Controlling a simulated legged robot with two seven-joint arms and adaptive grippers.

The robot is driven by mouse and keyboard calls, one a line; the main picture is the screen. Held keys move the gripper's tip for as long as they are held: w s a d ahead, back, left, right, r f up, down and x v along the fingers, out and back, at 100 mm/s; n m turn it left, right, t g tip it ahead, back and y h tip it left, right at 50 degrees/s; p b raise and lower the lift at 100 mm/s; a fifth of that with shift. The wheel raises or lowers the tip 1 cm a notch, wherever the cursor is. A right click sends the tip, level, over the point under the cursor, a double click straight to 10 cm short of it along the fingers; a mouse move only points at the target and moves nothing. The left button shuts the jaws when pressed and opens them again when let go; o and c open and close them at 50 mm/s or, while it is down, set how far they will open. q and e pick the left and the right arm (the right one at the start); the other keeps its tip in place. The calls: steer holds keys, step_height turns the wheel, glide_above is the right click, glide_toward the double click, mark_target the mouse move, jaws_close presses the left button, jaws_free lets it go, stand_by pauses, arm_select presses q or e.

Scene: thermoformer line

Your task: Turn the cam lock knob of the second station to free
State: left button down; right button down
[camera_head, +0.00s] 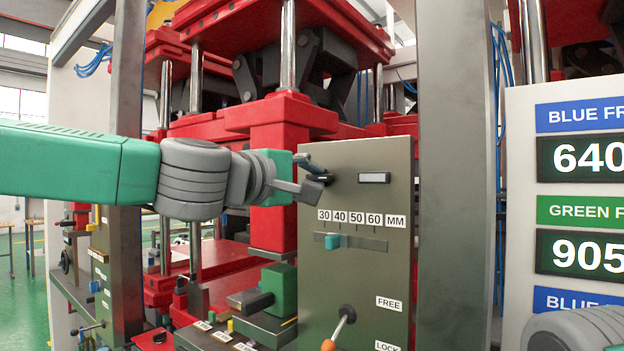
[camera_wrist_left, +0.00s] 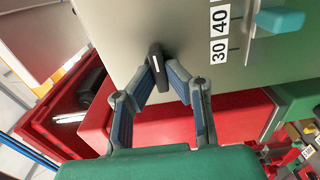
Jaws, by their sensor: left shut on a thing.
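A grey-green station panel (camera_head: 345,265) stands in front of me. At its upper left is a black knob (camera_wrist_left: 156,60) with a white line on its face. My left gripper (camera_head: 318,181) is shut on this knob, with one finger on each side, as the left wrist view shows. Lower on the panel is a lever (camera_head: 345,318) with an orange ball end, beside the labels FREE (camera_head: 389,304) and LOCK (camera_head: 387,346). The lever's base lies close to FREE. My right gripper is not in view; only part of my right arm shows at the bottom right.
A teal slider (camera_head: 333,242) sits under the 30 to 60 MM scale. A small white window (camera_head: 374,178) is right of the knob. A grey post (camera_head: 452,200) and a display board (camera_head: 515,200) stand to the right. Red press parts (camera_head: 275,150) rise behind my left gripper.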

arm_select(q)
steer(key=c, duration=1.6)
jaws_free()
steer(key=shift+w+a, duration=0.15)
steer(key=shift+w, duration=0.15)
steer(key=shift+w+f, duration=0.1)
steer(key=shift+w, duration=0.05)
steer(key=shift+s+a, duration=0.15)
steer(key=shift+s, duration=0.4)
steer(key=v, duration=1.1)
steer(key=shift+w+a, duration=0.15)
steer(key=shift+a, duration=0.1)
steer(key=shift+d+f, duration=0.15)
steer(key=shift+d, duration=0.05)
